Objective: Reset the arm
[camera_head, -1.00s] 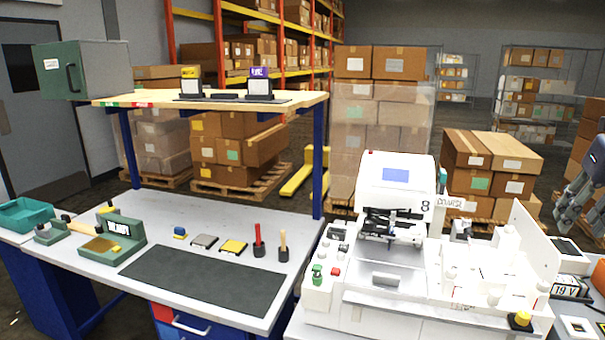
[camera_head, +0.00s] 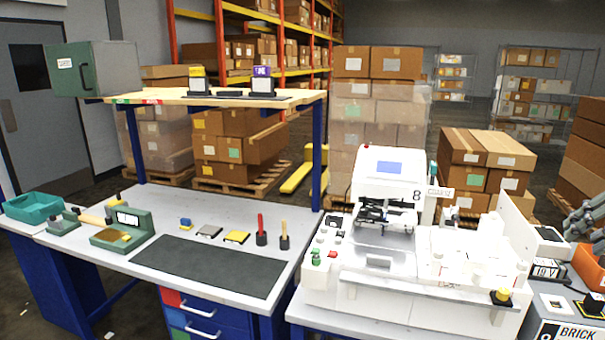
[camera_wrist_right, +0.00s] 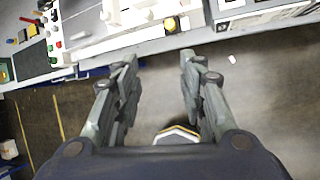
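My right gripper (camera_head: 582,226) shows at the right edge of the head view, beside the right end of the white machine and above the orange bin. In the right wrist view my right gripper (camera_wrist_right: 158,88) has its fingers spread wide with nothing between them. It points over the floor toward the front edge of the machine's bench. The white plotter machine (camera_head: 390,180), with a blue screen, stands on the bench at the centre right. My left gripper is not in the head view.
An orange bin (camera_head: 588,262) and a black-topped box (camera_head: 547,270) are at the right. Open floor (camera_wrist_right: 255,105) lies below my right gripper.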

